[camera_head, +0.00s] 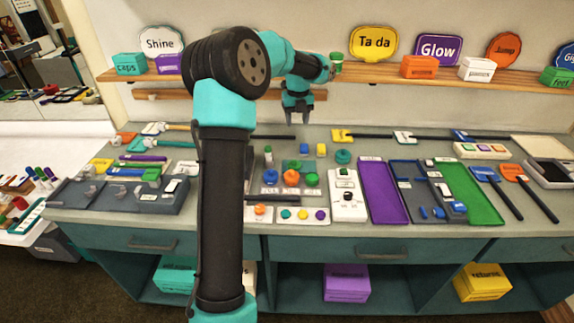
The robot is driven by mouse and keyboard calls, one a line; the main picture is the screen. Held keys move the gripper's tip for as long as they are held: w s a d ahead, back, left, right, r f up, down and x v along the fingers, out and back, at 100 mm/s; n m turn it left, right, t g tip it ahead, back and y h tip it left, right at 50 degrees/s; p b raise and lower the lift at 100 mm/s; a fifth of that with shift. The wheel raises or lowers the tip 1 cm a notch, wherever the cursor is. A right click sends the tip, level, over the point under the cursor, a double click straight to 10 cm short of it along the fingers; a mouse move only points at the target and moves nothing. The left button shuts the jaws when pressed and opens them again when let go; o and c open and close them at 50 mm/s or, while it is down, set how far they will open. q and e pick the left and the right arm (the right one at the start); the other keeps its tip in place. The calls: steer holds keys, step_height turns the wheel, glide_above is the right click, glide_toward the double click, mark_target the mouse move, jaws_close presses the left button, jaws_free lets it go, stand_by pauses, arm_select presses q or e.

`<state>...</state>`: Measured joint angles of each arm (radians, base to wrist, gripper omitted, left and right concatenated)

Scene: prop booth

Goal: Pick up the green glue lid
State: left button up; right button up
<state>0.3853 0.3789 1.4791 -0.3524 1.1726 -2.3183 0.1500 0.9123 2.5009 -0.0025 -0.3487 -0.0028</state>
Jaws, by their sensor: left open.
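A small green round piece (312,180) lies on the workbench in the middle, right of an orange round piece (291,177). It looks like a lid, but I cannot tell for sure that it is the glue lid. A teal round piece (343,156) lies farther back to the right. My left gripper (297,121) is open and empty, pointing down above the back of the bench, beyond these pieces. My left arm rises through the middle of the view and hides part of the bench. My right gripper is not in view.
Small blocks (304,149) stand between the gripper and the lid-like pieces. A white switch box (346,194), a purple tray (383,190) and a green tray (470,193) lie to the right. A wooden shelf (385,75) with boxes and signs runs behind.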

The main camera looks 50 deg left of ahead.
arm_select(q)
steer(key=shift+s+a+r, duration=0.1)
steer(key=shift+a, duration=0.1)
glide_above(294, 160)
step_height(294, 160, down, 12)
steer(key=shift+d+f, duration=0.1)
steer(key=shift+f, duration=0.05)
stand_by(0.5)
steer(key=shift+f, duration=2.6)
jaws_close()
